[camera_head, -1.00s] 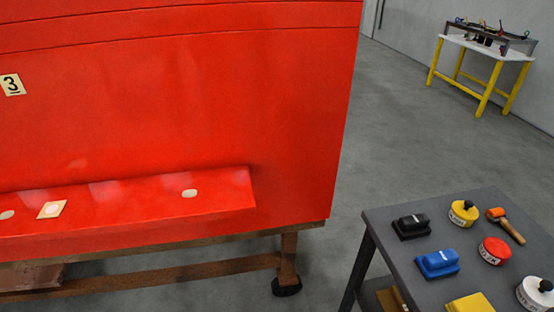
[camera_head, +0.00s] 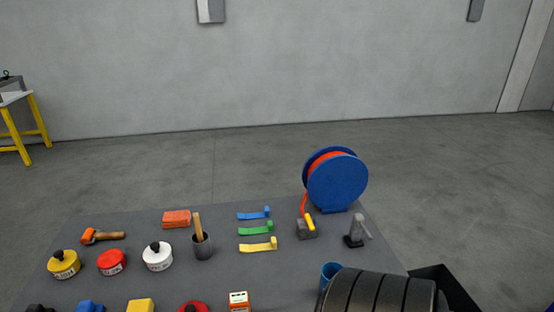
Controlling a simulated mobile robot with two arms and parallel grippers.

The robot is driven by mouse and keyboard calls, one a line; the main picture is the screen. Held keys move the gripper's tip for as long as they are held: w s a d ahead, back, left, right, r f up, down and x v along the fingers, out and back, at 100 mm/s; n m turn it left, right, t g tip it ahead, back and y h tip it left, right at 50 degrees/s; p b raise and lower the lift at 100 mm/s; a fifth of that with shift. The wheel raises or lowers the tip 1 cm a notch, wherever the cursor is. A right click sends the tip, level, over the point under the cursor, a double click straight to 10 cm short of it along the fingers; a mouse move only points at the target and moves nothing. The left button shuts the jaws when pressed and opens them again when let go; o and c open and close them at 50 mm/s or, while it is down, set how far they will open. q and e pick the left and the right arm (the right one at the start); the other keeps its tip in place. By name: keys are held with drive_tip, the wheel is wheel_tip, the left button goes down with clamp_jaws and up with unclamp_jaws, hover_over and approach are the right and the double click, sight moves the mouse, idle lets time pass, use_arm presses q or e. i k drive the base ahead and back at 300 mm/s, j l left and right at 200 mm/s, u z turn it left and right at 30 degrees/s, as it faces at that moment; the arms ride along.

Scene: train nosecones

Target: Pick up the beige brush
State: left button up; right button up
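Neither of my grippers is in view.
The grey table (camera_head: 128,284) also holds yellow (camera_head: 64,264), red (camera_head: 112,263) and white (camera_head: 157,257) tins, a mallet (camera_head: 103,236), an orange block (camera_head: 176,219), blue, green and yellow strips (camera_head: 258,245), and a blue reel (camera_head: 338,181). A dark ribbed shape covers the front right.

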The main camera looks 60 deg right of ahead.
sight(196, 216)
drive_tip(key=z, duration=1.35)
